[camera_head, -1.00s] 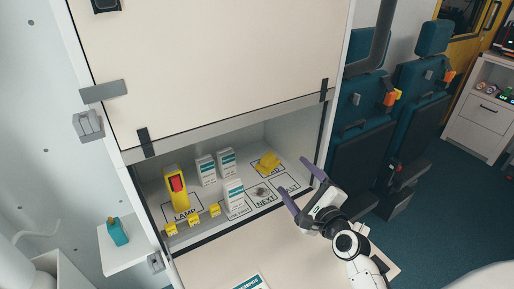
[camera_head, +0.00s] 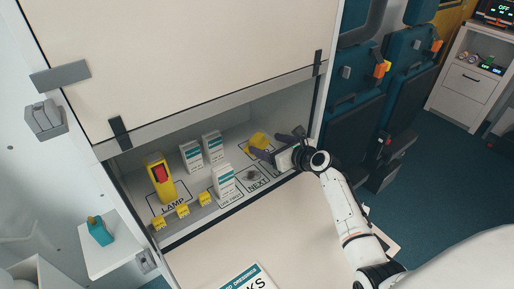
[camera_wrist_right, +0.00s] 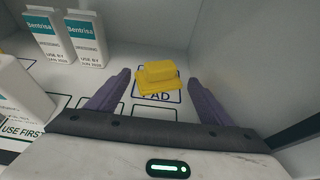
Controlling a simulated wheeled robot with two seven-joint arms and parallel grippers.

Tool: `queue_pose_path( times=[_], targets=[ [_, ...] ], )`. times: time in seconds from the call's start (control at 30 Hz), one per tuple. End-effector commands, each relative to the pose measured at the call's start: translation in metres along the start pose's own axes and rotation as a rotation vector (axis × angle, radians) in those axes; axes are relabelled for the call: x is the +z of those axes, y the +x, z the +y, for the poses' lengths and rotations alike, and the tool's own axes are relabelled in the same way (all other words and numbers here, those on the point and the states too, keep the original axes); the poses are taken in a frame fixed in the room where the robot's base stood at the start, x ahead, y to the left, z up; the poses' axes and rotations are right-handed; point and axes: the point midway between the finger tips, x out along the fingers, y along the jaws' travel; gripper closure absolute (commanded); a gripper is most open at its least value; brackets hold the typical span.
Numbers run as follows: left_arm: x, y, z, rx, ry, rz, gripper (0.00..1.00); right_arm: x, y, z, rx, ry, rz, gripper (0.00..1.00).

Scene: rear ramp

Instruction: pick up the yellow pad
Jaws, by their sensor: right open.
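The yellow pad (camera_head: 258,141) lies on the right part of the cabinet's shelf, behind my right gripper. In the right wrist view the yellow pad (camera_wrist_right: 159,78) sits on a marked outline with the label PAD. My right gripper (camera_head: 274,143) is inside the cabinet opening, low over the shelf. Its two purple fingers (camera_wrist_right: 158,92) are spread open, one to each side of the pad's near side, with nothing between them at the tips but the pad just ahead. The left gripper does not show.
White cartons (camera_head: 224,181) stand left of the pad; two more (camera_wrist_right: 62,38) show in the wrist view. A yellow lamp (camera_head: 160,177) and several small yellow pieces (camera_head: 183,211) are further left. The raised cabinet door (camera_head: 190,60) hangs above. The right side wall is close.

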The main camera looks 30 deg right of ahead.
Motion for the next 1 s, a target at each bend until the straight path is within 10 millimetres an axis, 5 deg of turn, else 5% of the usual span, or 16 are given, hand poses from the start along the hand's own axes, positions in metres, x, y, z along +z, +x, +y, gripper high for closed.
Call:
queue_pose_path(
  times=[0.57,1.0],
  targets=[
    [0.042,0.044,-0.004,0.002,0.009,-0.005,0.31,0.002,0.058,0.000,0.000,-0.002,-0.001,0.26],
    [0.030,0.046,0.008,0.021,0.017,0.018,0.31,0.008,0.069,0.000,-0.001,-0.001,0.001,0.26]
  ],
)
